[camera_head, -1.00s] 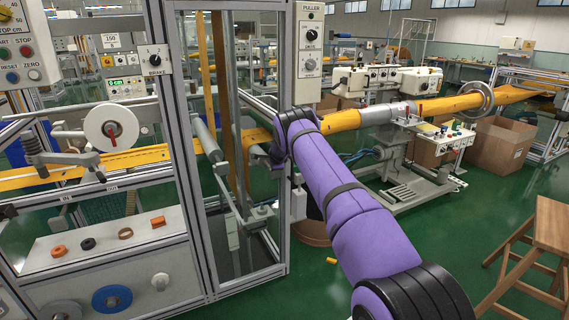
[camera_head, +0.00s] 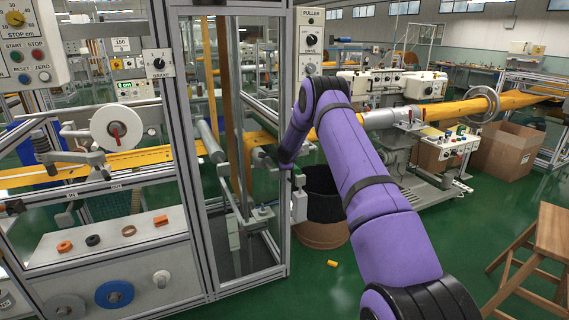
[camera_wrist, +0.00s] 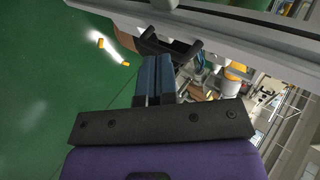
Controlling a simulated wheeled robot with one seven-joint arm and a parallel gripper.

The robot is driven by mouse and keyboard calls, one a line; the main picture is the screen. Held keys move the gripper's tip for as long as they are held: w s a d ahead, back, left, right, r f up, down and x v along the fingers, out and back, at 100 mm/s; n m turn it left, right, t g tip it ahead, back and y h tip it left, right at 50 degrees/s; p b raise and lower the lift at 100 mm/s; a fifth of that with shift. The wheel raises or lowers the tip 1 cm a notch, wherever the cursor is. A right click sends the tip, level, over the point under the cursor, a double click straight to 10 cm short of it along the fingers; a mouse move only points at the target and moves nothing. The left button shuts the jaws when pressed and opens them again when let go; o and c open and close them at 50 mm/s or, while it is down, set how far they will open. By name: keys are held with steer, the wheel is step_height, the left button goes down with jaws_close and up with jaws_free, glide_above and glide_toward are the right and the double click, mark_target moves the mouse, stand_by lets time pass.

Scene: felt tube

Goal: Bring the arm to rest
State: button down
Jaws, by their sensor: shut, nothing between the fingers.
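My purple arm (camera_head: 375,190) reaches up from the lower right in the head view, bends at a dark elbow, and drops to the left towards the machine frame. My gripper (camera_head: 260,157) is small and dark there, close to the frame's right side, and its fingers are hard to make out. In the wrist view my gripper (camera_wrist: 154,65) shows two blue-grey fingers together, shut with nothing between them. A black bar-like part (camera_wrist: 168,45) lies just beyond the fingertips; I cannot tell whether they touch it.
The aluminium machine frame (camera_head: 285,200) stands close left of my wrist. A dark-topped brown bin (camera_head: 322,235) stands below the arm. An orange piece (camera_head: 332,263) lies on the green floor. A wooden stool (camera_head: 535,235) and cardboard box (camera_head: 505,150) are at right.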

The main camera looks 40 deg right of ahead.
steer(key=shift+v, duration=1.15)
steer(key=s+a+r+m+h, duration=0.1)
steer(key=s+a+r+m, duration=0.2)
steer(key=r+m, duration=0.55)
steer(key=s+a+r+m+h, duration=0.15)
steer(key=a+r+m, duration=0.25)
steer(key=r, duration=1)
steer(key=s+a+r+m, duration=0.4)
steer(key=s+r+m, duration=0.2)
steer(key=s+r, duration=0.15)
steer(key=s+a+r+m, duration=0.4)
steer(key=s+r+m, duration=0.2)
steer(key=s+m, duration=0.15)
steer(key=s+a+r+m+g, duration=0.15)
steer(key=s+a+m, duration=0.35)
steer(key=s, duration=0.5)
steer(key=s+a+r+m+g, duration=0.1)
steer(key=s+a+r+m, duration=0.15)
steer(key=s+m, duration=0.55)
steer(key=s+a+f+m+y, duration=0.3)
steer(key=s+a+m, duration=0.2)
steer(key=s, duration=0.5)
steer(key=s+a+f+m+y, duration=0.3)
steer(key=s+a+m, duration=0.2)
steer(key=s, duration=0.6)
steer(key=shift+s+a+g, duration=0.25)
steer(key=shift+a+g, duration=0.2)
steer(key=shift+a, duration=0.45)
